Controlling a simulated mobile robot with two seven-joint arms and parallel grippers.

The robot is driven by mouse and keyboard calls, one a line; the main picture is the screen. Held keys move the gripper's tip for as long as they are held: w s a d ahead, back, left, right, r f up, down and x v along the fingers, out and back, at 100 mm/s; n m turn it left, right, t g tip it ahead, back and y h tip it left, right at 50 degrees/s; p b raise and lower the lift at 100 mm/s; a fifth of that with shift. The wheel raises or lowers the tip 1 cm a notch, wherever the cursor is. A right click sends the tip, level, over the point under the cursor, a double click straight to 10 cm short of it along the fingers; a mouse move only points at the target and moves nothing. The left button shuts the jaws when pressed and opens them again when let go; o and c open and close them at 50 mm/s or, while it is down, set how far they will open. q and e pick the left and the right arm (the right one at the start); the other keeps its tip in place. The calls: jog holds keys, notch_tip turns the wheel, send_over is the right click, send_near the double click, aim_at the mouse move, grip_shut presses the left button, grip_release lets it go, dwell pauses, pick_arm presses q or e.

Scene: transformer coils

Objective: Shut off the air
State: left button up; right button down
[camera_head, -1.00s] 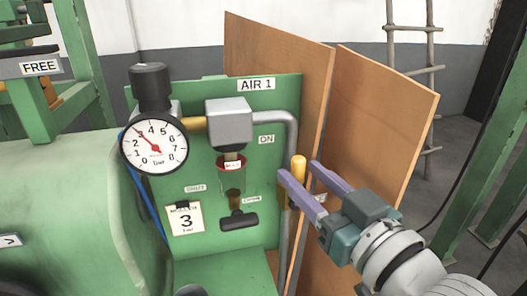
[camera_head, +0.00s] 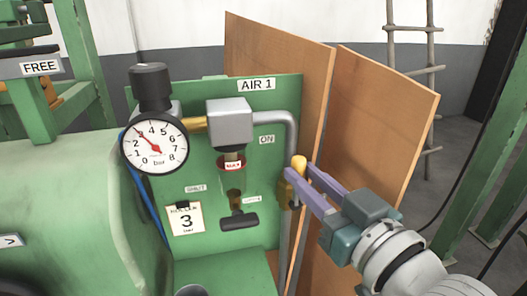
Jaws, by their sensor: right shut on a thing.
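The green air panel (camera_head: 270,100) is labelled AIR 1. A grey pipe (camera_head: 292,135) runs down its right side to a brass valve body (camera_head: 286,190) with a yellow lever handle (camera_head: 299,162). An ON label (camera_head: 266,140) is beside the pipe, and a SHUT label (camera_head: 196,188) is lower left. The lever's rounded end points up near ON. My right gripper (camera_head: 300,170) comes from the lower right and is shut on the lever, its fingers hiding part of it. The dial gauge (camera_head: 155,146) has its red needle near 3. My left gripper is out of view.
A black T-handle (camera_head: 239,221) hangs under the filter bowl (camera_head: 232,175). A card reading 3 (camera_head: 186,219) is on the panel. Brown boards (camera_head: 380,130) stand close behind my right gripper. A green machine body (camera_head: 60,200) is at left.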

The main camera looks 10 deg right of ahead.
jog(key=shift+d, duration=0.1)
dwell(0.7)
jog(key=d+f+m+t+h+b, duration=0.1)
jog(key=d+f+m+b, duration=0.1)
jog(key=m+b, duration=0.4)
jog(key=d+f+m+t+h+b, duration=0.1)
jog(key=f+m+b, duration=0.4)
jog(key=m, duration=0.9)
jog(key=shift+d+t+h+b, duration=0.3)
jog(key=shift+d+h+b, duration=0.3)
jog(key=shift+d+b, duration=0.65)
jog(key=shift+w+d, duration=0.1)
jog(key=c, duration=0.7)
grip_release()
jog(key=shift+c, duration=0.2)
jog(key=s+f+b, duration=0.1)
jog(key=s+f, duration=0.1)
jog(key=s, duration=0.7)
jog(key=shift+s+d, duration=0.15)
jog(key=shift+s, duration=0.25)
